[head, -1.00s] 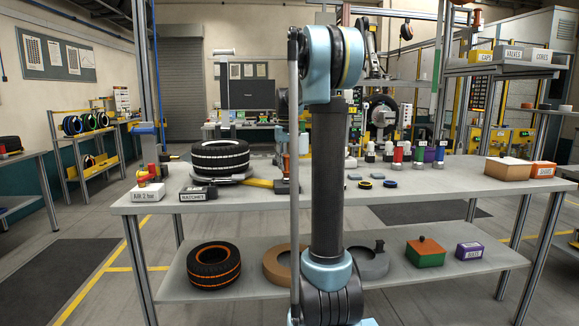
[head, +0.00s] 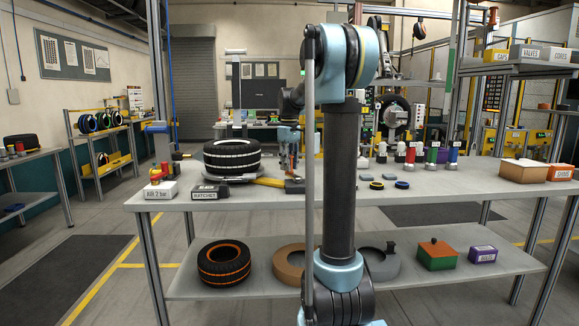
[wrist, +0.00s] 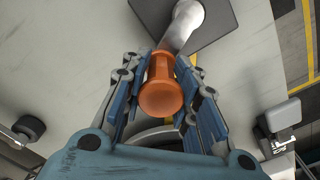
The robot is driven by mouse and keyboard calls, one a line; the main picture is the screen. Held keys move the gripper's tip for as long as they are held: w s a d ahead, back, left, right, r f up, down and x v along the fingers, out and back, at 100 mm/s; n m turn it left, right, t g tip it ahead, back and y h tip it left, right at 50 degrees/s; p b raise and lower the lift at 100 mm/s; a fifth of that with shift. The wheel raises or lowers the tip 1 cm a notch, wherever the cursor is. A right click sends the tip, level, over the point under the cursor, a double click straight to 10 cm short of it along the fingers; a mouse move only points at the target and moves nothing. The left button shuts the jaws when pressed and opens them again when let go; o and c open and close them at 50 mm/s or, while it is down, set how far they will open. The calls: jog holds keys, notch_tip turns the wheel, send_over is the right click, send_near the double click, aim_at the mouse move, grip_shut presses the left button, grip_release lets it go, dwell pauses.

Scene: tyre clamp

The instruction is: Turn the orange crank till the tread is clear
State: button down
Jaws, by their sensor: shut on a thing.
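The orange crank handle (wrist: 161,92) stands upright between my fingers in the wrist view, at the end of a grey crank arm (wrist: 182,25). My gripper (wrist: 168,65) is shut on this handle, with a blue-padded finger on each side. In the head view my gripper (head: 289,140) is small, beyond my upright arm link, and the handle is mostly hidden there. The black tyre (head: 232,157) with white bands lies flat on the clamp, whose yellow bar (head: 267,181) runs right towards the crank. I cannot tell whether a clamp jaw touches the tread.
On the bench (head: 330,196) stand an AIR box (head: 160,191) and a RATCHET box (head: 208,191) left of the crank. Several bottles and a cardboard box (head: 524,170) are to the right. A second tyre (head: 224,264) lies on the lower shelf.

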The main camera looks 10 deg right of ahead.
dwell(0.3)
jog(key=c, duration=1.4)
grip_release()
jog(key=shift+r, duration=0.1)
notch_tip(320, 180, up, 12)
jog(key=shift+f, duration=0.15)
